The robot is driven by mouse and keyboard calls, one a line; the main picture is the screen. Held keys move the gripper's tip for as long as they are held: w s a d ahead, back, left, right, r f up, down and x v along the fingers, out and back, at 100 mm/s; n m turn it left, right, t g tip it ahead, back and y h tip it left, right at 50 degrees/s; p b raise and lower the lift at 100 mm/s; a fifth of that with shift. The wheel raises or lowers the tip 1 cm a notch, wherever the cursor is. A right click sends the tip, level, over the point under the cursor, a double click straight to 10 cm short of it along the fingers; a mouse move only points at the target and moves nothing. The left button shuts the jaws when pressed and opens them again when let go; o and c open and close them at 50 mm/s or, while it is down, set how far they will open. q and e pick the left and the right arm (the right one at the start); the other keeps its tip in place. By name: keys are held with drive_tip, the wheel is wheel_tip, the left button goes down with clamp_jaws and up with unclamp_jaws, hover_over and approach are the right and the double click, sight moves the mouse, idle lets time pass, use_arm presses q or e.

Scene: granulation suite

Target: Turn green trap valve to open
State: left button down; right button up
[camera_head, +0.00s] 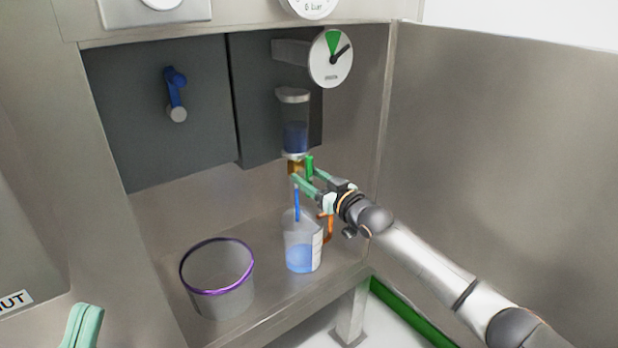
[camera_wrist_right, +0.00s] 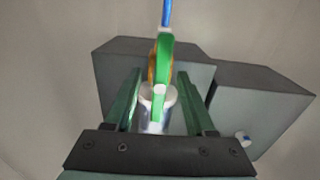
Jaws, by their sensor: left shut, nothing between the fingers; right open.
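The trap valve has a green lever (camera_head: 309,164) and a brass body (camera_head: 295,167), below a clear trap (camera_head: 294,132) holding blue liquid. A thin blue stream (camera_head: 297,205) runs down from the valve into a clear jug (camera_head: 302,247). My right gripper (camera_head: 305,174) is open at the valve. In the right wrist view, the green lever (camera_wrist_right: 164,50) stands between my right gripper's (camera_wrist_right: 160,77) fingers with gaps on both sides; the blue stream (camera_wrist_right: 167,12) shows above it. My left gripper (camera_head: 84,325) is shut and empty at the lower left, away from the valve.
The jug has an orange handle (camera_head: 328,229) and stands on a metal shelf (camera_head: 268,298). A round dial (camera_head: 330,58) is above the trap. A blue valve (camera_head: 175,95) is on the left panel.

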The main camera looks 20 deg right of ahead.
sight(311, 178)
use_arm(q)
drive_tip(key=shift+r, duration=0.1)
use_arm(e)
drive_tip(key=shift+s, duration=0.15)
drive_tip(key=p+v, duration=0.2)
drive_tip(key=v, duration=0.4)
drive_tip(key=shift+p, duration=0.35)
use_arm(q)
drive_tip(key=shift+a+r+m, duration=0.2)
drive_tip(key=shift+r+m, duration=0.1)
drive_tip(key=shift+r, duration=1.1)
use_arm(e)
drive_tip(key=shift+s+d, duration=0.25)
drive_tip(key=shift+s, duration=0.35)
